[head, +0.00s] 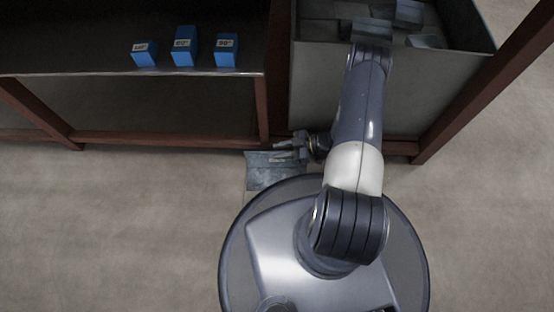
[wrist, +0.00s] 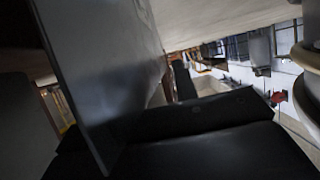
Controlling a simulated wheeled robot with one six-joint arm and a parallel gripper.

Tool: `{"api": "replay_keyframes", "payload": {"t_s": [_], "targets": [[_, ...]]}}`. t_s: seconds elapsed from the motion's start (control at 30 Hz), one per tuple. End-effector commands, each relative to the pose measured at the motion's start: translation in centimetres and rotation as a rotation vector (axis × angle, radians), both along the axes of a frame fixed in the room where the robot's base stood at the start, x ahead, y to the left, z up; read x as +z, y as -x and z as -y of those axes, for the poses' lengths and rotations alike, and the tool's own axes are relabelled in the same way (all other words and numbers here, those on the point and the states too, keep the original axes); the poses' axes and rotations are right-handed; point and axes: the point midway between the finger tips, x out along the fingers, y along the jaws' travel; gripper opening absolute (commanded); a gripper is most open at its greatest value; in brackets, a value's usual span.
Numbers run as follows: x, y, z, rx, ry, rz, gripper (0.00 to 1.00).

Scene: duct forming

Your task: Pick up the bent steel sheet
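A grey-blue steel sheet (head: 268,176) shows low beside my base in the head view, in front of the dark red frame. Its bend is hard to make out from above. My gripper (head: 281,149) is at the sheet's upper edge and overlaps it in the picture. In the wrist view a flat grey sheet face (wrist: 100,65) stands close to the camera, tilted, its lower end against the black gripper parts (wrist: 190,125). Whether the fingers are closed on it cannot be told.
A dark shelf (head: 100,65) at the upper left carries blue blocks (head: 186,50) with labels. A grey bin (head: 310,85) with several grey pieces stands at the upper right, under my arm. Dark red posts (head: 262,110) frame both. The floor at the left is clear.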

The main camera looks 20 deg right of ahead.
Motion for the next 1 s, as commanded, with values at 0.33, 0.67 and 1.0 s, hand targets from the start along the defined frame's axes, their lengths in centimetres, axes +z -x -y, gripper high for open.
{"api": "replay_keyframes", "payload": {"t_s": [0.33, 0.67, 1.0], "targets": [[0.02, -0.01, 0.04, 0.0, 0.0, 0.001, 0.01], [0.01, 0.0, 0.04, 0.0, 0.0, 0.001, 0.0], [0.01, 0.01, 0.04, 0.001, 0.0, 0.0, 0.0]]}}
